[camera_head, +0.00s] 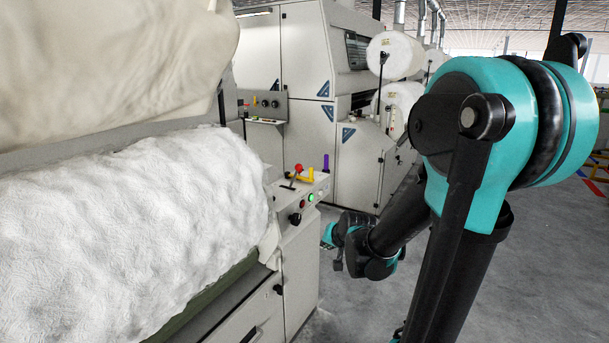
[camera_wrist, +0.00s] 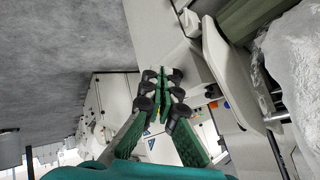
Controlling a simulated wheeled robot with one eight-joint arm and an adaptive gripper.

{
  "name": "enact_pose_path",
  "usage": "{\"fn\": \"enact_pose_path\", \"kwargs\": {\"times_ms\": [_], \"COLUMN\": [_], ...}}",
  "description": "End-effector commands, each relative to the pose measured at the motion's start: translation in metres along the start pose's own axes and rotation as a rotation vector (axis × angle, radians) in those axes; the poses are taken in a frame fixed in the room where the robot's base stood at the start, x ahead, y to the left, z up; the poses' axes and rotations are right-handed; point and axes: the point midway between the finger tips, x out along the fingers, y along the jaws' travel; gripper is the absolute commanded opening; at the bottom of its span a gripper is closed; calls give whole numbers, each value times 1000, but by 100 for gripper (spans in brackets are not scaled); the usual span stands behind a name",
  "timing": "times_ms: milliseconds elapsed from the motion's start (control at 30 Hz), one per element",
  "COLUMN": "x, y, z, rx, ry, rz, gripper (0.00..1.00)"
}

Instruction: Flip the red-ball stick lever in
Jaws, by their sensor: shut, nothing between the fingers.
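The red-ball stick lever (camera_head: 298,168) stands on top of the control box (camera_head: 304,188) at the near machine's corner. Its red ball is at the upper end, and its thin stick slants down and left to the panel. My gripper (camera_head: 328,236) is low and to the right of the control box, apart from the lever. In the wrist view my gripper (camera_wrist: 165,78) has its green fingers together with nothing between them. I cannot make out the red ball in the wrist view.
A yellow lever (camera_head: 309,176) and a purple lever (camera_head: 326,162) stand just right of the red-ball lever. A green button (camera_head: 311,197) and black knob (camera_head: 295,219) are on the box front. White fibre (camera_head: 130,225) fills the left. Grey floor (camera_head: 350,315) is clear.

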Motion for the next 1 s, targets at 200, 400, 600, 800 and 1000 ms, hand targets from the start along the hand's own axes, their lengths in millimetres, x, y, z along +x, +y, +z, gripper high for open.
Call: {"fn": "enact_pose_path", "kwargs": {"times_ms": [200, 400, 600, 800, 1000], "x": [45, 82, 117, 150, 181], "y": [-42, -70, -90, -99, -97], "z": [-65, -119, -164, -201, -226], "rx": [195, 386, 584, 785, 979], "ry": [139, 254, 356, 451, 534], "rz": [-131, -258, -393, -533, -672], "gripper": [0, 0, 0, 0, 0]}}
